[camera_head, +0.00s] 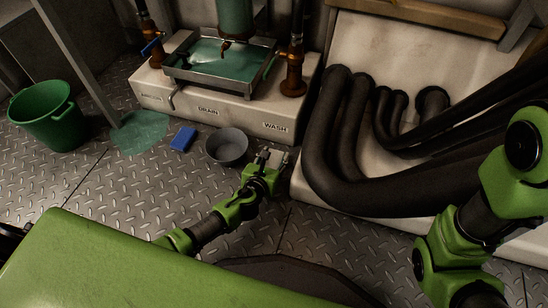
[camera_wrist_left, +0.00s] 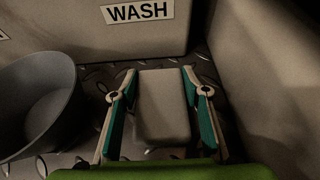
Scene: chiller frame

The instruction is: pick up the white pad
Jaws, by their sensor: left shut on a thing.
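The white pad (camera_wrist_left: 163,104) is a pale block between the two fingers of my left gripper (camera_wrist_left: 160,108) in the left wrist view. The fingers, with green inner faces, are shut on its left and right sides. In the head view my left gripper (camera_head: 272,160) is low by the base of the white plinth, just right of the grey bowl, and the pad shows only as a small pale patch between the fingers. I cannot tell whether the pad touches the floor. My right arm shows at the right edge of the head view, but its gripper is out of sight.
The grey bowl (camera_head: 227,147) stands close left of the gripper; a blue block (camera_head: 183,139) lies beyond it. The plinth (camera_head: 215,113), marked WASH and DRAIN, rises behind. Thick black pipes (camera_head: 325,150) stand to the right. A green bucket (camera_head: 48,117) is far left.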

